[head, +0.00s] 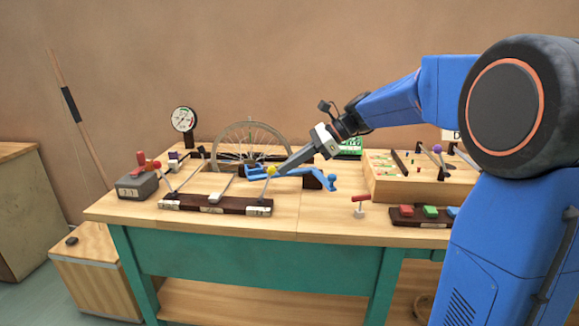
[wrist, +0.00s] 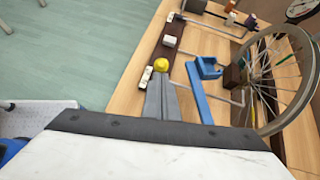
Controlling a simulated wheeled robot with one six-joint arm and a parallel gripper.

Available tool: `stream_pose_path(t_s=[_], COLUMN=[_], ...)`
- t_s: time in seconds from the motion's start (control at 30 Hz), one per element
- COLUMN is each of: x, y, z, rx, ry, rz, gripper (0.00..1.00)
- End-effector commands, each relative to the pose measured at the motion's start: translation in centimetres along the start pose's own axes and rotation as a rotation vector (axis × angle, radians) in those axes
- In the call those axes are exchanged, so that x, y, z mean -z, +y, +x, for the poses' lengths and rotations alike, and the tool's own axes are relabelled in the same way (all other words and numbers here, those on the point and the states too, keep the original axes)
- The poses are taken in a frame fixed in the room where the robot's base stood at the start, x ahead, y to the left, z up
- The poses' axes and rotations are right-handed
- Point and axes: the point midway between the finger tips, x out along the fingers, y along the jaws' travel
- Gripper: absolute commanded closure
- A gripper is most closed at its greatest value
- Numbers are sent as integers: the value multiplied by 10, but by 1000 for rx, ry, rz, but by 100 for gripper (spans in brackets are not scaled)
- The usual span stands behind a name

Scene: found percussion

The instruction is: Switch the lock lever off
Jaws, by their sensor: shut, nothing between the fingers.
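A dark wooden base (head: 216,204) near the bench's front edge bears levers and pale labels too small to read. I cannot tell from the labels which is the lock lever. My gripper (head: 281,171) is shut and empty, its tips right beside the yellow knob. In the wrist view the yellow knob (wrist: 161,65) sits just beyond the closed fingertips (wrist: 160,82); whether they touch is unclear. The lower part of that lever is hidden there.
A blue crank-like piece (head: 318,178) lies behind the base, with a spoked wheel (head: 250,146) and a dial (head: 183,120) further back. A grey counter box (head: 137,187) stands left.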

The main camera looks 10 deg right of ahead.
Motion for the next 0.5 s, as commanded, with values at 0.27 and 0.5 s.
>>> stream_pose_path(t_s=[0.27,0.5], x=[-13,-34], y=[-2,-7], z=[4,16], rx=[-12,-37], ry=[79,246], rz=[6,26], gripper=[100,100])
